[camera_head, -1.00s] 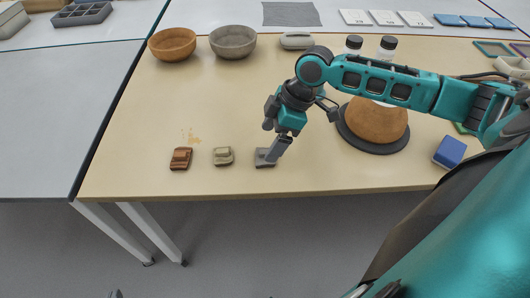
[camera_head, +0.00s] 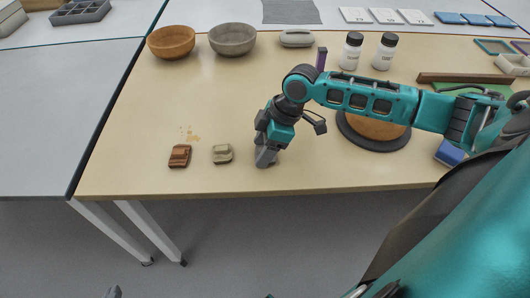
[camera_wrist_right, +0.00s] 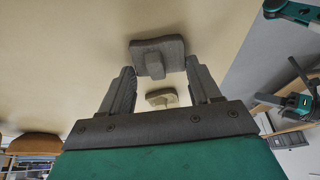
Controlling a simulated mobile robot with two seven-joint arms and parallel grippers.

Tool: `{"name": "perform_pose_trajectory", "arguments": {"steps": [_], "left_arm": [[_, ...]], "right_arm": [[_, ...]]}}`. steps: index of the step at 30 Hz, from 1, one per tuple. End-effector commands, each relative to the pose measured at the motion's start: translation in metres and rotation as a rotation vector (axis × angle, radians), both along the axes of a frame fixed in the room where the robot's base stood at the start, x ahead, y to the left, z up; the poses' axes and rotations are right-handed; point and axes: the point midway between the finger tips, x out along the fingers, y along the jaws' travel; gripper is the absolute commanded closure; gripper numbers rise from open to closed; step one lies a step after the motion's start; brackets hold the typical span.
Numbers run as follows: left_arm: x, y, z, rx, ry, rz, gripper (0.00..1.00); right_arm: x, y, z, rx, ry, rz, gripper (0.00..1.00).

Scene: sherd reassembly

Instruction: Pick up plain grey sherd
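The plain grey sherd (camera_wrist_right: 173,46), a flat piece with a raised block on it, lies on the table just beyond my fingertips in the right wrist view. In the head view it is mostly hidden by my right gripper (camera_head: 266,156), which points down over it near the table's front edge. In the wrist view the right gripper (camera_wrist_right: 162,72) is open, its two fingers apart with nothing between them held. A tip of my left gripper (camera_head: 113,292) shows at the bottom edge of the head view; its fingers cannot be made out.
A beige sherd (camera_head: 222,154) and a reddish-brown sherd (camera_head: 180,156) lie left of the right gripper. Orange (camera_head: 172,43) and grey (camera_head: 233,39) bowls stand at the back. A brown dome on a dark disc (camera_head: 375,132) and a blue block (camera_head: 449,153) are to the right.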

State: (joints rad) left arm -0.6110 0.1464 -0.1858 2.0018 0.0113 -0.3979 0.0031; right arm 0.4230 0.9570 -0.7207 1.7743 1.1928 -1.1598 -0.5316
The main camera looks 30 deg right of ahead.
Motion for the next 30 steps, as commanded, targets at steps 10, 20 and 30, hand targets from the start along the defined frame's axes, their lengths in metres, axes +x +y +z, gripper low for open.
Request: {"name": "perform_pose_trajectory", "arguments": {"steps": [10,20,30], "left_arm": [[-0.002,0.001,-0.005,0.003,0.010,-0.001,1.00],[-0.001,0.001,-0.002,0.003,0.007,0.000,1.00],[-0.001,0.005,0.011,0.013,-0.002,0.005,1.00]], "right_arm": [[0.000,0.000,0.000,0.000,0.000,0.000,0.69],[0.000,0.000,0.008,0.000,-0.001,0.000,0.69],[0.002,-0.001,0.079,-0.001,-0.007,0.000,0.69]]}}
